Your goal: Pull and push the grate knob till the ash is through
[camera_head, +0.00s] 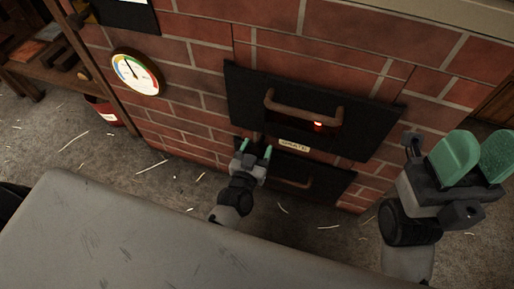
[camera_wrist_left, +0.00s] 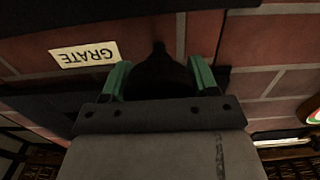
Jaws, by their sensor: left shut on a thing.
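The grate knob is a dark, rounded piece in the left wrist view (camera_wrist_left: 160,74), between the green fingers of my left gripper (camera_wrist_left: 160,84). In the head view my left gripper (camera_head: 256,151) is at the brick wall, just left of the pale GRATE label (camera_head: 294,145), shut on the knob, which is mostly hidden there. The label also shows upside down in the left wrist view (camera_wrist_left: 85,54). My right gripper (camera_head: 474,156) is at the right, raised, its green fingers apart and nothing between them. No ash can be made out.
A black upper door (camera_head: 365,125) with a brown handle shows a small red glow in its opening. A lower dark door (camera_head: 325,182) has its own handle. A round gauge (camera_head: 136,72) hangs at left. A grey surface (camera_head: 150,235) fills the foreground. Straw litters the floor.

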